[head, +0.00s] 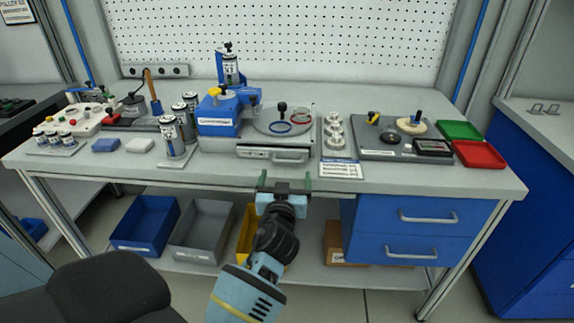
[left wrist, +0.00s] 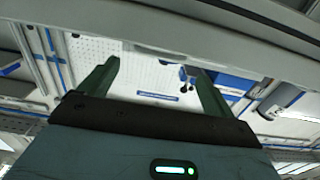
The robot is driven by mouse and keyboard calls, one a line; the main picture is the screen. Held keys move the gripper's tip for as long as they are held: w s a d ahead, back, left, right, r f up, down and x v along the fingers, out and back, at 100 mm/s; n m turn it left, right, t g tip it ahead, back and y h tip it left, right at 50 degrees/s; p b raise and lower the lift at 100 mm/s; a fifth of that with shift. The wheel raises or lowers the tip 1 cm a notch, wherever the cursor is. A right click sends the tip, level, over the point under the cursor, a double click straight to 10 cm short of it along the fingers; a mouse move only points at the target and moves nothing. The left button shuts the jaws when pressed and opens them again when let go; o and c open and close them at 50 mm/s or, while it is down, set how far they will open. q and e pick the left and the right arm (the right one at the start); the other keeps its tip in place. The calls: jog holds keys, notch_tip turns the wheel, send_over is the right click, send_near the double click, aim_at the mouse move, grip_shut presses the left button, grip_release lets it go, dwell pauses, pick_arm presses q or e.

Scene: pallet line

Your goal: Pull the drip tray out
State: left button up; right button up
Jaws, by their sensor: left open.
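The drip tray (head: 255,152) is a flat, light grey front low in the pad-filling station on the bench, with a bar handle (head: 290,157) on its right part. It looks pushed in under the station's round plate (head: 281,121). My left gripper (head: 284,182) is open and empty, at the bench's front edge, just below and in front of the handle, apart from it. In the left wrist view its two green fingers (left wrist: 155,80) stand wide apart with nothing between them. I cannot make out the handle there for certain. My right gripper is not in view.
The bench's front edge (head: 400,188) runs close by my gripper. Blue drawers (head: 420,218) are below right.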

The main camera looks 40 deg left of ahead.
aim_at(288, 162)
pick_arm(q)
jog(key=x, duration=0.5)
jog(key=shift+d, duration=0.1)
jog(key=shift+w+a, duration=0.35)
jog(key=shift+w, duration=0.2)
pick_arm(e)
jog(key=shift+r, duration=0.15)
pick_arm(q)
jog(key=shift+c, duration=0.2)
